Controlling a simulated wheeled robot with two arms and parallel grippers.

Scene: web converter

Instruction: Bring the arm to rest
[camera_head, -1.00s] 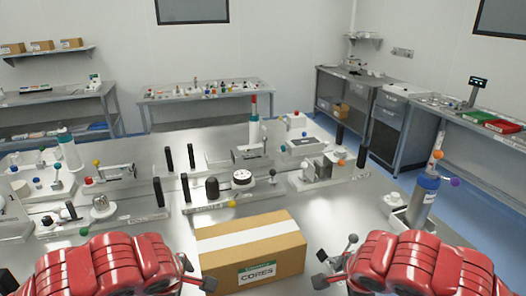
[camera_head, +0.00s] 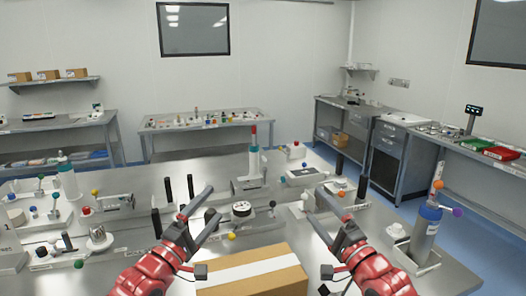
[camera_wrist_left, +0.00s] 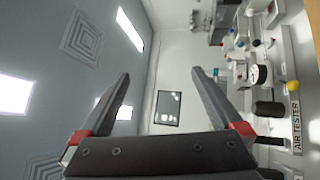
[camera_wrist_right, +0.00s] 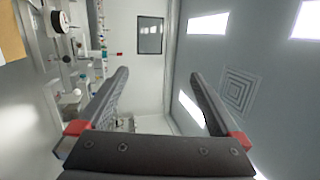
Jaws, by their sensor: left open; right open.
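My left gripper (camera_head: 207,218) is in the head view, above the table left of the cardboard box, with its jaws apart and nothing between them. Its open fingers also show in the left wrist view (camera_wrist_left: 160,95), with the wall and ceiling beyond. My right gripper (camera_head: 318,202) is raised right of the box, open and empty. Its spread fingers show in the right wrist view (camera_wrist_right: 158,90). Both red arms come up from the bottom edge of the head view.
A cardboard box (camera_head: 255,277) with a white stripe stands at the table's front, between my arms. Several fixtures, knobs and black posts cover the steel table (camera_head: 150,232). A grey-blue cylinder (camera_head: 425,236) stands at the right. The air above the table is free.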

